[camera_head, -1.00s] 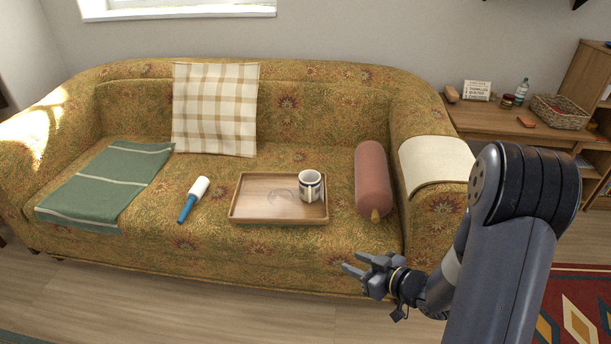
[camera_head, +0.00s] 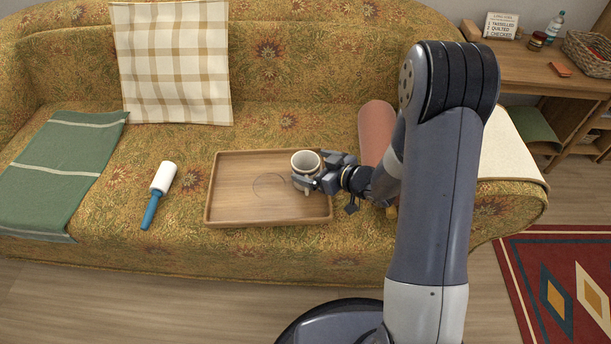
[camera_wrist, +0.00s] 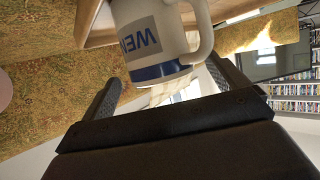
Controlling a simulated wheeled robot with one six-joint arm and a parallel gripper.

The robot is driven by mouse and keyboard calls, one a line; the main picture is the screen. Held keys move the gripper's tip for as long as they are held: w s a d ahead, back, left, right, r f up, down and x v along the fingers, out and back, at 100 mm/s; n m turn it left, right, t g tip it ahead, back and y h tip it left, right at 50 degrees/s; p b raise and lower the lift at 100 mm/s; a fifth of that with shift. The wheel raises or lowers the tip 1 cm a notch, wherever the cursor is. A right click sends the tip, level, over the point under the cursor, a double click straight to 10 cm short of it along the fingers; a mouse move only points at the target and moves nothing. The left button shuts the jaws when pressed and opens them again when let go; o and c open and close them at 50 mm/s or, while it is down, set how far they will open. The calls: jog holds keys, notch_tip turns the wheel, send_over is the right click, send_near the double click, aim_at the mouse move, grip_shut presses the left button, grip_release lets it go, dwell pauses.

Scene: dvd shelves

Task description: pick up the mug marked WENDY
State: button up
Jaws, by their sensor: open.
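The mug (camera_head: 306,162) is pale with a dark band and stands at the right end of the wooden tray (camera_head: 228,219) on the sofa. In the wrist view the mug (camera_wrist: 148,42) shows the letters "WEN" on its side; the rest of the word is out of sight. Its blue band and its handle at the right also show. My gripper (camera_head: 307,184) is at the mug from the right, with its fingers low beside it. In the wrist view my gripper (camera_wrist: 164,76) is open, one finger on each side of the mug's banded end. I cannot tell whether they touch it.
A red bolster (camera_head: 376,130) lies close to the tray's right, partly behind my arm. A lint roller (camera_head: 158,193) and a green blanket (camera_head: 62,170) lie to the left. The left part of the tray is clear.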

aim_at(297, 161)
jog(key=x, duration=0.3)
jog(key=shift+f, duration=0.15)
jog(key=shift+c, duration=0.3)
jog(key=c, duration=1.2)
